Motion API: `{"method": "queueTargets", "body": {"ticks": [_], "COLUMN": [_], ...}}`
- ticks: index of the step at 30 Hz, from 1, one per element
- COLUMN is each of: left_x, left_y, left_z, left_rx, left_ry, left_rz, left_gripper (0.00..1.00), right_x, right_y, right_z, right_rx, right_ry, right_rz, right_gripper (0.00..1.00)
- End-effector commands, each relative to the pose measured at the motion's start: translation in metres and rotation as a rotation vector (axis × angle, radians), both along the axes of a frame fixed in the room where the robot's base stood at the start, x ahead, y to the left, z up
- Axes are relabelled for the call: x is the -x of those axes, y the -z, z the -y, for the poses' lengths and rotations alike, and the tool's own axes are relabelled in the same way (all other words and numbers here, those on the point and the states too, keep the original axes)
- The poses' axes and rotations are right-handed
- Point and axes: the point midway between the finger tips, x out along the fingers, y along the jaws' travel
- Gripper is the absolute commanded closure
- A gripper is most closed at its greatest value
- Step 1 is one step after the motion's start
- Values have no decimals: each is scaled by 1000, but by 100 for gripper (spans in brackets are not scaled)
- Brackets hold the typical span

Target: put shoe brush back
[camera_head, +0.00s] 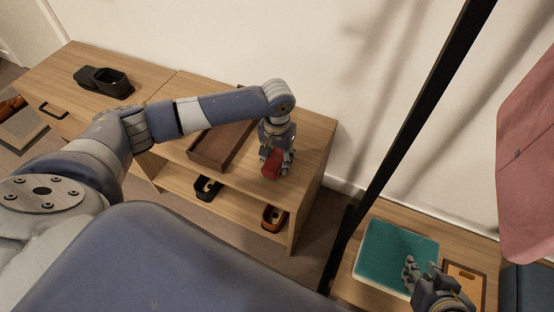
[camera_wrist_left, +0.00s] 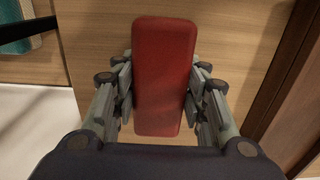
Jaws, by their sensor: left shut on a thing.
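The shoe brush shows as a red block (camera_wrist_left: 162,80) in the left wrist view, upright in the picture between the two fingers. My left gripper (camera_wrist_left: 160,95) is shut on it across its narrow width. In the head view the red brush (camera_head: 272,163) hangs under my left gripper (camera_head: 276,160), over the right part of the wooden cabinet top (camera_head: 312,130). I cannot tell whether the brush touches the top. A dark brown wooden tray (camera_head: 222,148) lies just left of the gripper. My right gripper (camera_head: 424,276) is at the lower right over the side table, its fingers apart, seemingly empty.
A black shoe-like holder (camera_head: 104,82) stands on the cabinet's left part. Two small open holders, one black (camera_head: 206,188) and one brown (camera_head: 274,217), sit on the lower shelf. A teal box (camera_head: 398,254) and a clipboard-like board (camera_head: 464,280) lie on the right table. A black pole (camera_head: 400,140) stands between.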

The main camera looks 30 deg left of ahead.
Motion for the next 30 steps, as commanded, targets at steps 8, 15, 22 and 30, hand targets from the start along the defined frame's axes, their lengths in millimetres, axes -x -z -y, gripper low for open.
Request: {"method": "queueTargets", "body": {"ticks": [8,15,22,30], "left_x": [0,0,0,0], "left_y": [0,2,2,2], "left_z": [0,0,0,0], "left_rx": [0,0,0,0], "left_ry": [0,0,0,0], "left_rz": [0,0,0,1], "left_gripper": [82,82,39,39], "right_x": [0,6,7,6], "right_y": [0,3,4,3], "right_z": [0,2,2,2], "right_rx": [0,6,7,6], "right_ry": [0,2,2,3], "right_rz": [-2,-32,-36,-28], "right_gripper": [72,72,72,72]}}
